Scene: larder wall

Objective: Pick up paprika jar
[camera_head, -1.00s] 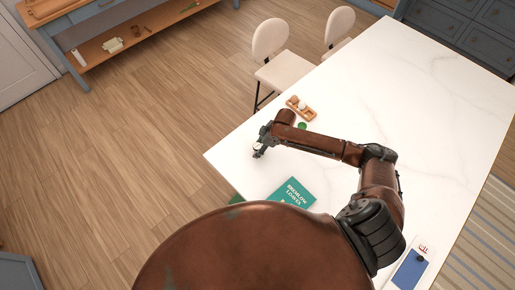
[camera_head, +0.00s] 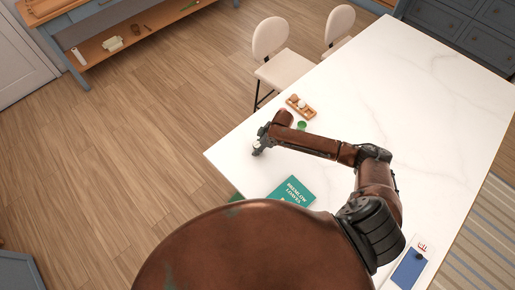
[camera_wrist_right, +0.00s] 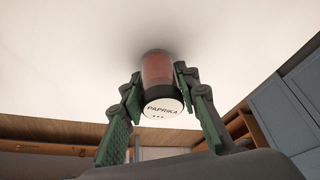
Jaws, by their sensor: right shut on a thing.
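The paprika jar (camera_wrist_right: 158,75) has a reddish body, a dark band and a white lid lettered PAPRIKA. In the right wrist view it sits between the two green-padded fingers of my right gripper (camera_wrist_right: 160,95), which is shut on it. The white tabletop fills the view behind the jar's base. In the head view my right gripper (camera_head: 259,149) is low over the table's left corner, and the jar is mostly hidden there. I cannot tell whether the jar touches the table. My left gripper is not in view.
The white marble table (camera_head: 430,100) has much free room to the right. A wooden tray with small items (camera_head: 301,107) and a green object (camera_head: 301,125) stand near my arm. A teal book (camera_head: 292,192) lies nearer, and a blue-and-white item (camera_head: 409,268) is at front right.

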